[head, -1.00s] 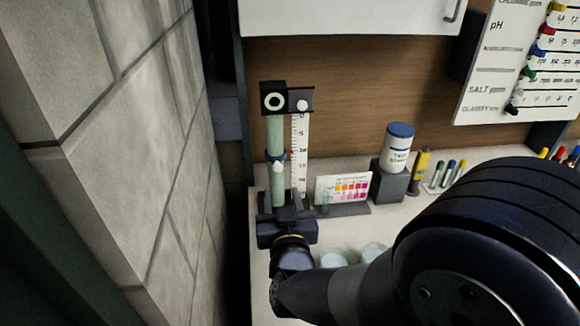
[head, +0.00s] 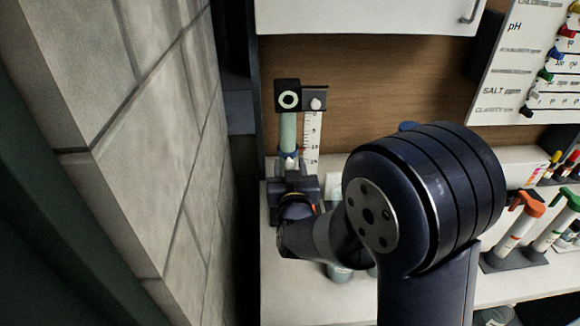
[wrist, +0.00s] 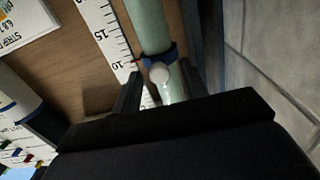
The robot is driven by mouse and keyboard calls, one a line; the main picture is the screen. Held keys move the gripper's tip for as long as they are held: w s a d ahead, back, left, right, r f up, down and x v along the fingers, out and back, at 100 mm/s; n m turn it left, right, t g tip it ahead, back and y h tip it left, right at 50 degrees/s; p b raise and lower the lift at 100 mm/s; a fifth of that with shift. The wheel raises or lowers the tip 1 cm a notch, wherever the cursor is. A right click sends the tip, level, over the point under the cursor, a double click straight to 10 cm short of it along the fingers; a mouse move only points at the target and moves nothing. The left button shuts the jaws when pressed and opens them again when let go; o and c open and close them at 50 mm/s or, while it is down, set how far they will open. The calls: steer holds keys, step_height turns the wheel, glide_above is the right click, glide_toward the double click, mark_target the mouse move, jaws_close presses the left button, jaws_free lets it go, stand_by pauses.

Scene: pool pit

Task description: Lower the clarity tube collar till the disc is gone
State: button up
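The clarity tube (head: 288,132) is a pale green upright tube beside a white scale (head: 312,135). A black head with a pale ring around a dark greenish centre (head: 289,99) tops it; I cannot make out a disc there. The blue collar (head: 287,156) sits on the tube's lower visible part. In the wrist view the collar (wrist: 163,55) has a round white knob (wrist: 160,73) and a red pointer near the 10 mark. My gripper (head: 292,180) is open, its fingers (wrist: 158,88) apart on either side of the knob. The tube's base is hidden behind my gripper.
A grey block wall (head: 150,150) stands close on the left. A chart board (head: 520,70) is at upper right. My arm covers much of the counter's middle.

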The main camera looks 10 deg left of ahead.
jaws_close()
stand_by(0.4)
step_height(320, 180, down, 5)
steer(key=b, duration=0.5)
steer(key=shift+o, duration=0.3)
jaws_free()
